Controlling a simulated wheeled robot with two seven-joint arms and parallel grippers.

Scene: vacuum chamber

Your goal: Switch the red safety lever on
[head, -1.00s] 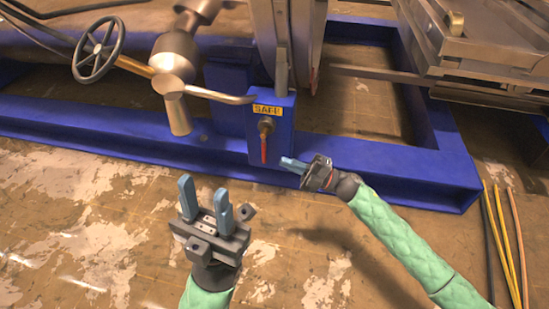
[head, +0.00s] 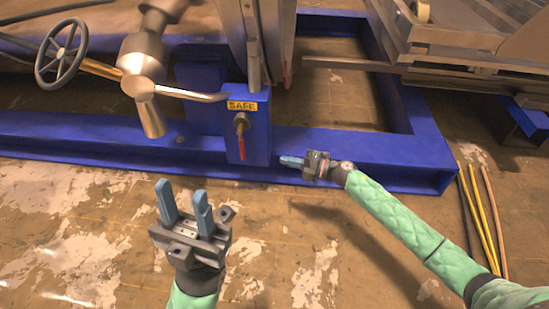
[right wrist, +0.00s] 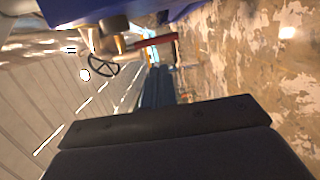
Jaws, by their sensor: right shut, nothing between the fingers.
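The red safety lever (head: 241,148) hangs straight down from a brass valve fitting (head: 241,122) on the front of a blue box (head: 258,135) with a yellow "SAFE" label (head: 242,105). In the right wrist view the red lever (right wrist: 153,42) shows near the top, ahead of the fingers. My right gripper (head: 284,161) is shut and empty, to the right of the lever and apart from it, fingers pointing left toward it. My left gripper (head: 184,196) is open and empty, lower left of the box, over the floor.
The blue frame beam (head: 350,158) runs behind my right gripper. A handwheel (head: 62,53) and a metal pipe with a bent rod stand at upper left. Yellow and dark cables (head: 478,215) lie at right. The worn floor in front is clear.

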